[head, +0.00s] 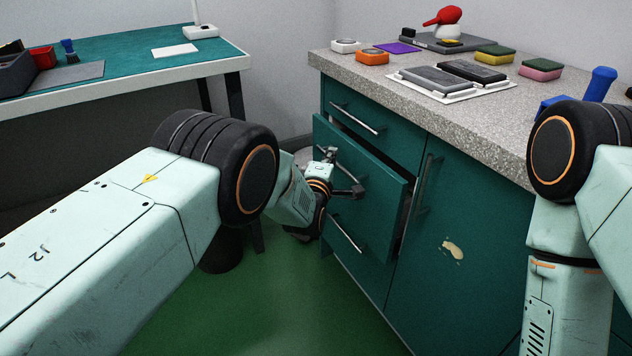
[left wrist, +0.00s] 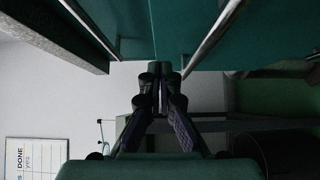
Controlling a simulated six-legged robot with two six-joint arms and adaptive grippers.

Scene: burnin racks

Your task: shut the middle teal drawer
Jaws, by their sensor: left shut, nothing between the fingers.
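The middle teal drawer (head: 375,185) in the left column of the cabinet stands partly pulled out, with a dark gap along its top and right side. Its handle is partly hidden by my left gripper. My left gripper (head: 357,191) is at the drawer's front, shut and empty; whether it touches the front I cannot tell. In the left wrist view, the closed fingers (left wrist: 160,82) point toward teal fronts (left wrist: 175,30) with two metal handle bars. My right gripper is out of view; only part of the right arm shows.
The top drawer (head: 372,122) and the bottom drawer (head: 352,255) look closed. A cabinet door (head: 465,210) is to the right. The speckled countertop (head: 375,82) above holds sponges and trays. A teal-topped bench (head: 125,72) stands at the left. Green floor (head: 270,310) is clear in front.

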